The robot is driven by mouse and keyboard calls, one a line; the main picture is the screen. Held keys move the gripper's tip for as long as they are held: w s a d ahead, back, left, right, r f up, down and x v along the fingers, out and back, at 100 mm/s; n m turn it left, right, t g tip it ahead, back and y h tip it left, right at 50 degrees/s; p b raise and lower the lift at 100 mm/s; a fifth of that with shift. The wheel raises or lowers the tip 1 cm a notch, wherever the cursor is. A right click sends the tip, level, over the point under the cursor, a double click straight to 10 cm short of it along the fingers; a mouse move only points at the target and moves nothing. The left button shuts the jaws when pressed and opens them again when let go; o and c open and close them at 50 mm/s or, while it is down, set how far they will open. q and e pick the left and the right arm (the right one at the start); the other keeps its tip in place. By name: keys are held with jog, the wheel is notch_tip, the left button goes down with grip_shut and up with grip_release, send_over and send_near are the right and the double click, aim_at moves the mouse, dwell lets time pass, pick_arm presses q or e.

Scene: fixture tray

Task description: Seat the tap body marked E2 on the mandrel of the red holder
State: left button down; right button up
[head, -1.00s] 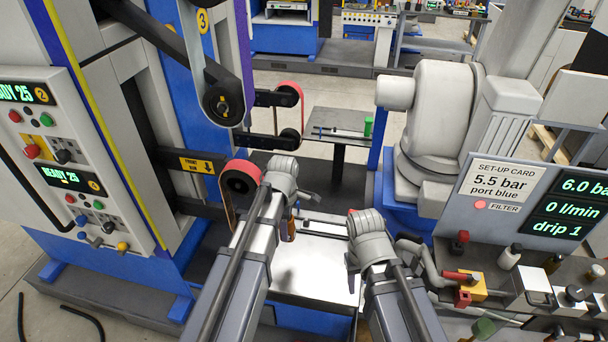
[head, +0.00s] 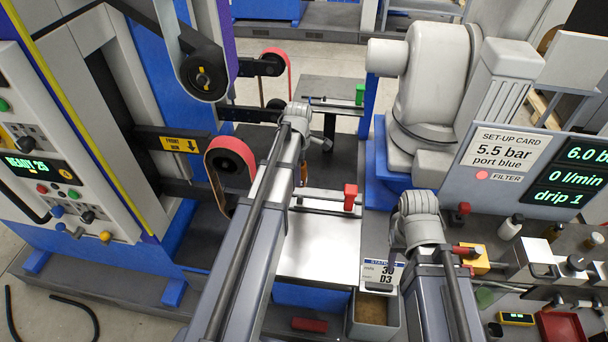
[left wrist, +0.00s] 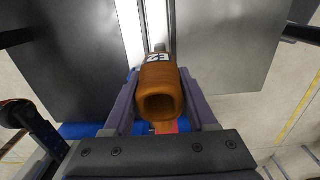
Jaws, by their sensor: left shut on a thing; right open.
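The tap body marked E2 (left wrist: 160,88) is orange-brown and hollow, its open end facing the left wrist camera. My left gripper (left wrist: 160,104) is shut on it, with a purple-grey finger on each side. In the head view, a small part of the tap body (head: 304,174) shows below my left wrist. A red holder (head: 350,196) stands at the back right of the steel table, to the right of the tap body and apart from it. Its mandrel is not clear at this size. My right gripper (head: 414,240) is over the right side, its fingers mostly hidden by its wrist.
The steel table (head: 315,250) has bare room in front of the red holder. A bin (head: 372,318) with a station card (head: 381,275) stands at its front right. A belt machine (head: 228,165) is at left. A green holder (head: 360,93) stands on a far table.

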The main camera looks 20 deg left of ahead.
pick_arm(q)
jog(key=shift+f, duration=0.15)
pick_arm(e)
jog(key=shift+f, duration=0.1)
pick_arm(q)
jog(key=b, duration=0.6)
send_over(300, 196)
jog(key=shift+s+a+f, duration=0.1)
jog(key=shift+f, duration=2.65)
pick_arm(e)
jog(key=shift+f, duration=2.8)
pick_arm(q)
jog(key=shift+f+b, duration=2)
jog(key=shift+f, duration=0.05)
pick_arm(e)
jog(key=shift+f, duration=2)
pick_arm(q)
jog(key=shift+c, duration=0.6)
grip_release()
notch_tip(300, 196, up, 8)
jog(key=p, duration=0.8)
pick_arm(e)
notch_tip(300, 196, up, 8)
pick_arm(q)
jog(key=shift+f, duration=0.1)
pick_arm(e)
jog(key=shift+f, duration=0.1)
